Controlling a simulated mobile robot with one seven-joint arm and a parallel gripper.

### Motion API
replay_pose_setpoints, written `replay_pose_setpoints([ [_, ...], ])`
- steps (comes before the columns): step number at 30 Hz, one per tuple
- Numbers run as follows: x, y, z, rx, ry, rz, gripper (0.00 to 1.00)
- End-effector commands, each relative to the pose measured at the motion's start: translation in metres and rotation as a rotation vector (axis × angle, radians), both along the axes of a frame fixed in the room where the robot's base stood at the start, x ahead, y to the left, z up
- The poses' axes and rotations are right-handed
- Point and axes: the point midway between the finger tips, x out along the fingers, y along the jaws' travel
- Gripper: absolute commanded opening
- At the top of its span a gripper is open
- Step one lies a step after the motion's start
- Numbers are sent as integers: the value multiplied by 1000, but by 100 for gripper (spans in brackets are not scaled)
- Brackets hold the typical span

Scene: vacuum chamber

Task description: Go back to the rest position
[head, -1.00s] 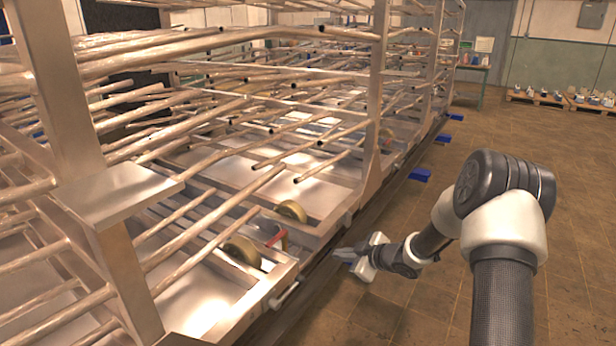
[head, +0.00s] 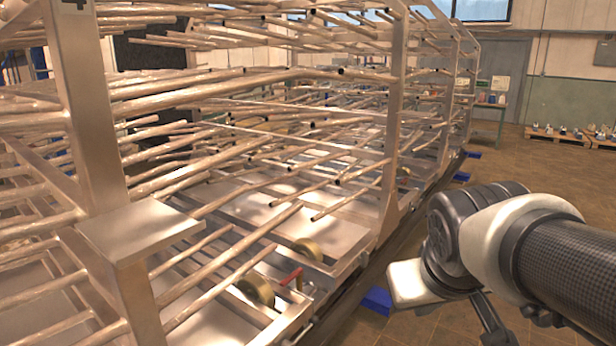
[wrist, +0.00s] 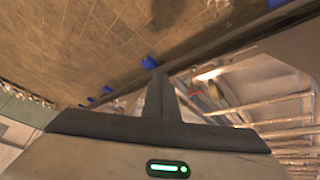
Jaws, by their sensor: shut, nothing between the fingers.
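My gripper (wrist: 160,98) shows in the wrist view as a dark finger shape standing up from a dark bar. Its fingers are together with nothing between them. A green light glows on the pale body below. In the head view my arm is folded at the lower right, and I cannot make out the fingertips there. The arm is beside the metal rack (head: 392,150), over the open floor on its right. In the wrist view part of the rack's metal tubing shows on the right.
The rack's many tubes stick out toward me on the left. Brass-coloured wheels (head: 256,290) and a red handle (head: 291,276) sit low in it. Blue blocks (head: 377,300) lie along its base. Brown tiled floor (head: 520,172) is free to the right. Pallets (head: 556,137) stand far back.

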Motion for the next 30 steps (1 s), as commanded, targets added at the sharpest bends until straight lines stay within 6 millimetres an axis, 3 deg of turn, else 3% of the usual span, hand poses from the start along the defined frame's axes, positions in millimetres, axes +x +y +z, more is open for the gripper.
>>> replay_pose_setpoints([
  [3,-37,16,-3,80,25,-20,0],
  [8,-80,38,-10,186,69,-30,0],
  [9,-76,36,13,179,69,-32,0],
  [17,-75,35,71,174,69,-33,0],
  [24,-75,35,145,174,69,-32,0],
  [27,-75,35,167,173,69,-32,0],
  [30,-75,35,177,173,69,-32,0],
])
